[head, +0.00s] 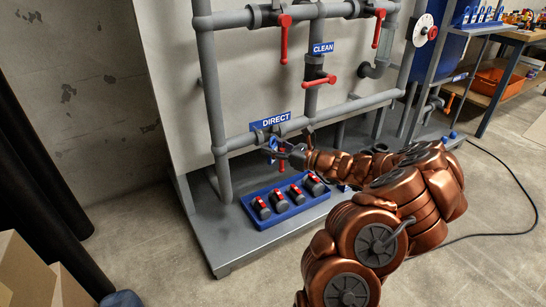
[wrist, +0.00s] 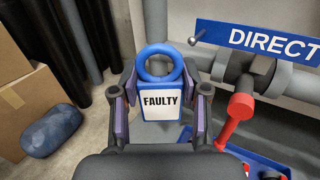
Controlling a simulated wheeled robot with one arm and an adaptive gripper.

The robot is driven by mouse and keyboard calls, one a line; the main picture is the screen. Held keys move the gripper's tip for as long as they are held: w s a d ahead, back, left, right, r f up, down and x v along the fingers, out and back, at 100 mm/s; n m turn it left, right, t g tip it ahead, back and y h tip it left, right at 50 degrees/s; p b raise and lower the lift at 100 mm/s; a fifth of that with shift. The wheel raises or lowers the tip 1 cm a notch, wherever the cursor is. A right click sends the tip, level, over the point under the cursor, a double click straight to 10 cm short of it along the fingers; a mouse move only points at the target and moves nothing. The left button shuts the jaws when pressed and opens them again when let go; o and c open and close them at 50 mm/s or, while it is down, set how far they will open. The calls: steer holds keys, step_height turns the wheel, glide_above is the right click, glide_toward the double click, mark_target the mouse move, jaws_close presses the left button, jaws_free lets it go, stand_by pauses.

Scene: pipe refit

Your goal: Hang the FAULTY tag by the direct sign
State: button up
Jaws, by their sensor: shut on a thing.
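My gripper (head: 288,151) is shut on the FAULTY tag (wrist: 160,104), which has a blue ring (wrist: 158,64) on top and a white label. In the wrist view the tag sits upright between the two fingers (wrist: 160,92). The blue DIRECT sign (head: 270,122) is on the lower pipe; it also shows in the wrist view (wrist: 262,41). A small metal peg (wrist: 196,37) sticks out at the sign's left end. The tag's ring appears left of and lower than the peg, apart from it. In the head view the tag (head: 272,146) is small and partly hidden by my gripper.
A red valve handle (wrist: 236,118) hangs below the sign, just right of my gripper. A blue tray (head: 287,201) with several dark, red-marked parts lies on the platform below. Grey pipes (head: 213,90) and a CLEAN sign (head: 323,48) are above. Cardboard boxes (head: 35,275) stand at the left.

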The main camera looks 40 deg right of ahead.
mark_target(258, 132)
steer(key=shift+w+d+f+b, duration=0.15)
steer(key=shift+w+b, duration=0.7)
steer(key=shift+w, duration=0.75)
steer(key=shift+w+d+f+b, duration=0.15)
steer(key=shift+w+b, duration=0.65)
steer(key=shift+w, duration=0.85)
steer(key=shift+w+d+f+b, duration=0.15)
steer(key=shift+w+b, duration=0.7)
steer(key=shift+w, duration=0.75)
steer(key=shift+w+r+p, duration=0.1)
steer(key=shift+w+p, duration=0.05)
steer(key=shift+p, duration=0.3)
steer(key=shift+c, duration=0.3)
steer(key=shift+w+f+p, duration=0.2)
steer(key=shift+w+p, duration=0.05)
steer(key=shift+p, duration=0.1)
steer(key=shift+c, duration=1.1)
steer(key=shift+w+a+f+p, duration=0.1)
steer(key=shift+w+f+p, duration=0.05)
steer(key=shift+f+p, duration=0.15)
jaws_close()
